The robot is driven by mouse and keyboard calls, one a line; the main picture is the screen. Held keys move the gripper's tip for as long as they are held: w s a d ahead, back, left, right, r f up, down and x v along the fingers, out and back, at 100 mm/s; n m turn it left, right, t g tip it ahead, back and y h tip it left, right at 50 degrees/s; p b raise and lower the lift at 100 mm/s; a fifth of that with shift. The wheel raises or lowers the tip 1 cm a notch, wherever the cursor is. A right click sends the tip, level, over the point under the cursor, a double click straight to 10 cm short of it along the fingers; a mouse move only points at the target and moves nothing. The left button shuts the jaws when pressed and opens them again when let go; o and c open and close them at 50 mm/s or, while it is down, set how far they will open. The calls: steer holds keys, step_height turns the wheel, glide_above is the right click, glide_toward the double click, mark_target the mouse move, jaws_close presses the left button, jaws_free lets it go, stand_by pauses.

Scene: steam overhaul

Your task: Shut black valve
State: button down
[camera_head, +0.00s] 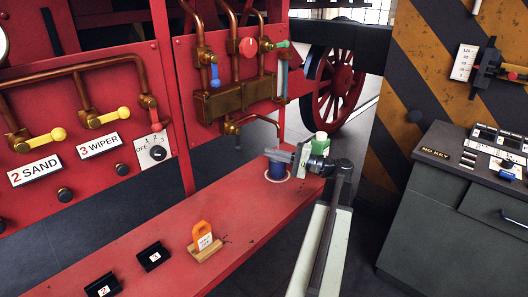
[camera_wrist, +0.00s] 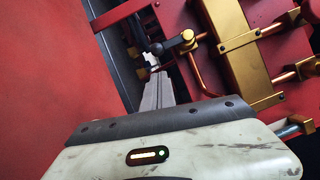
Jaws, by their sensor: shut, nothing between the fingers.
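The black valve (camera_head: 238,142) hangs under the brass block on the red panel, with its dark lever pointing down in the head view. In the wrist view its black lever and knob (camera_wrist: 157,47) stick out from a brass fitting at the upper middle. My gripper (camera_head: 270,153) is shut and empty, pointing left from the arm's end. It appears to the right of the valve, with a gap between them in the head view. The pale fingers (camera_wrist: 156,80) show in the wrist view below the black lever; whether they touch it I cannot tell.
The brass block (camera_head: 235,100) with coloured levers is above. An orange tag on a wooden base (camera_head: 204,243) stands nearer.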

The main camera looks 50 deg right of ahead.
mark_target(238, 140)
steer(key=x, duration=0.8)
steer(key=shift+p, duration=0.3)
